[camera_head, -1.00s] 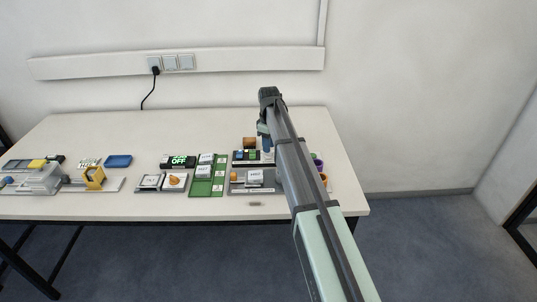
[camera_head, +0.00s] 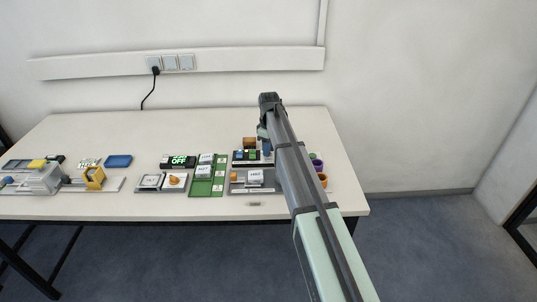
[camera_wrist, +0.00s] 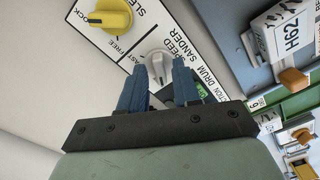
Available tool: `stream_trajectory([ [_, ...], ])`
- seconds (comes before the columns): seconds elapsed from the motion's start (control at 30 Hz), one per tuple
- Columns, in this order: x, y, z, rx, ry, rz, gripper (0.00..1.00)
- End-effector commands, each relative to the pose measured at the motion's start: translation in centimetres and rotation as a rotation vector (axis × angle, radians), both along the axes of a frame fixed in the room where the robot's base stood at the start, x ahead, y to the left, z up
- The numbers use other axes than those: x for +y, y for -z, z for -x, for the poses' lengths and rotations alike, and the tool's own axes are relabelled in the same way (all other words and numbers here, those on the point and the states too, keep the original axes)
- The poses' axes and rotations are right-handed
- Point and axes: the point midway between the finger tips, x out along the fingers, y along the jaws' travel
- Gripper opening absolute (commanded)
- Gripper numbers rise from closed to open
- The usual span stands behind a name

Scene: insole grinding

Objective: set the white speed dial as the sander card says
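In the wrist view, the white speed dial (camera_wrist: 157,62) sits on a white panel by the printed words "SPEED" and "SANDER". My gripper (camera_wrist: 160,70) has two blue fingers spread apart, with the dial showing between and just past their tips. I see no clear contact with it. In the head view, my gripper (camera_head: 266,147) hangs low over the right part of the table, and my arm hides the dial there. I cannot make out any sander card's setting.
A yellow knob (camera_wrist: 110,15) sits beside the dial on the same panel. A block marked "H62" (camera_wrist: 290,30) lies to the right in the wrist view. A green tray (camera_head: 204,187) with white labelled blocks lies left of my gripper. The table's back middle is clear.

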Motion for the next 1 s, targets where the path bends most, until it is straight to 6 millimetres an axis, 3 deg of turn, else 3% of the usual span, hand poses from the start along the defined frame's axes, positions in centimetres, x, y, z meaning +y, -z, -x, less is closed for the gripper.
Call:
stream_trajectory([
  [0.9, 0.0, 0.56, -0.01, 0.0, 0.0, 0.0, 0.32],
  [1.0, 0.0, 0.56, -0.01, 0.0, 0.0, 0.0, 0.22],
])
